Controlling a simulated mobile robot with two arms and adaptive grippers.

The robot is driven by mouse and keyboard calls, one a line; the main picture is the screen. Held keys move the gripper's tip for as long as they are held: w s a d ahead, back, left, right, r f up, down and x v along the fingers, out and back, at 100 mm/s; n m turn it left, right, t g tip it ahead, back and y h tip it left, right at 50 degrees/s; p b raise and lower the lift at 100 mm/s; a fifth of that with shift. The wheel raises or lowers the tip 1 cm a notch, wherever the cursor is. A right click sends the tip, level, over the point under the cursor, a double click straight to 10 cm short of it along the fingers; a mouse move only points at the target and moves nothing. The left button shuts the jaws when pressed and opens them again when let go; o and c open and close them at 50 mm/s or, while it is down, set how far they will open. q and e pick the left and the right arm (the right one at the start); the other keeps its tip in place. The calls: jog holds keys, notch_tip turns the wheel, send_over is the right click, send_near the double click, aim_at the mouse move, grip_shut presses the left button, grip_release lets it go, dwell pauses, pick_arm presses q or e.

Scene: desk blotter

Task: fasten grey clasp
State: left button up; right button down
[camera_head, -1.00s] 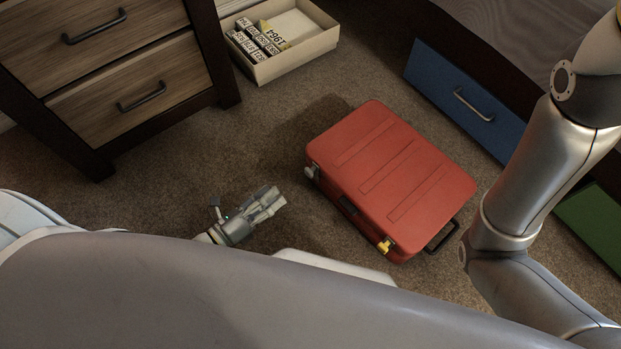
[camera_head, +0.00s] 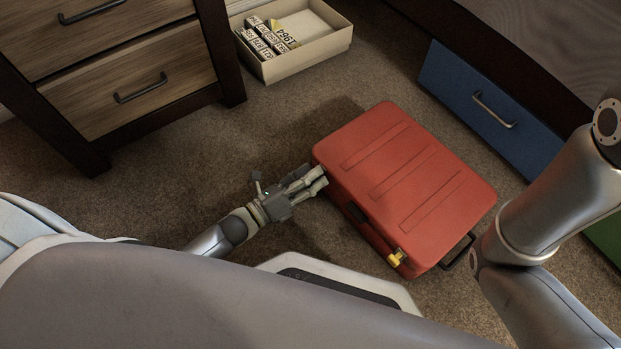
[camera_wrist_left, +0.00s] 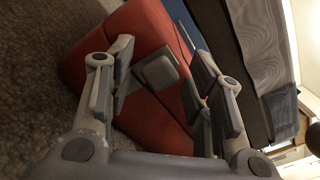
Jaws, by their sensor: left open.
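A red suitcase (camera_head: 400,185) lies flat on the carpet, and its side fills the middle of the left wrist view (camera_wrist_left: 150,25). The grey clasp (camera_wrist_left: 158,71) is a grey block on the suitcase side, seen between my fingers in the left wrist view. I cannot tell whether its flap is up or down. In the head view my gripper hides it. My left gripper (camera_head: 318,177) is open at the suitcase's left front corner. In the left wrist view its fingers (camera_wrist_left: 163,85) are spread on both sides of the clasp; contact cannot be told. My right gripper is out of view.
A yellow clasp (camera_head: 397,258) and a dark handle (camera_head: 355,213) are on the suitcase's front side. A pull handle (camera_head: 459,252) sticks out at its right end. A wooden drawer unit (camera_head: 130,80) stands left, a cream box (camera_head: 310,58) behind, a blue drawer (camera_head: 485,115) right.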

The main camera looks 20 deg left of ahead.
pick_arm(q)
jog(key=shift+w+d, duration=0.15)
grip_shut()
dwell(0.4)
